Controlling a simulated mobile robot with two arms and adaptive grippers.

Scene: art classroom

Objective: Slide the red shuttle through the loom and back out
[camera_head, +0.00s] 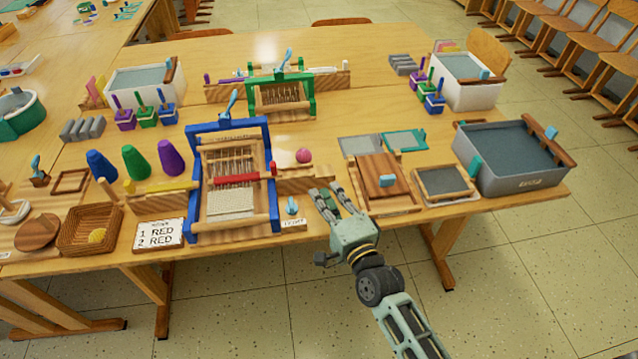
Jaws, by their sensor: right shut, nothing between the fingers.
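The blue-framed loom (263,213) stands near the front of the table with upright warp threads and white woven cloth. The red shuttle (236,180) lies across the middle of the loom, between its side posts. Its right end is near the right post, beside a wooden ledge (305,179). My right gripper (323,197) is shut and empty, to the right of the loom and near the ledge's outer end, apart from the shuttle. My left gripper is out of view.
A yellow shuttle (168,187) lies on the left ledge. A card reading RED (160,234) and a basket (88,229) stand left. A pink ball (303,155) is behind the right ledge. A wooden board (383,181) and grey tub (515,181) stand right. A green loom (281,97) is behind.

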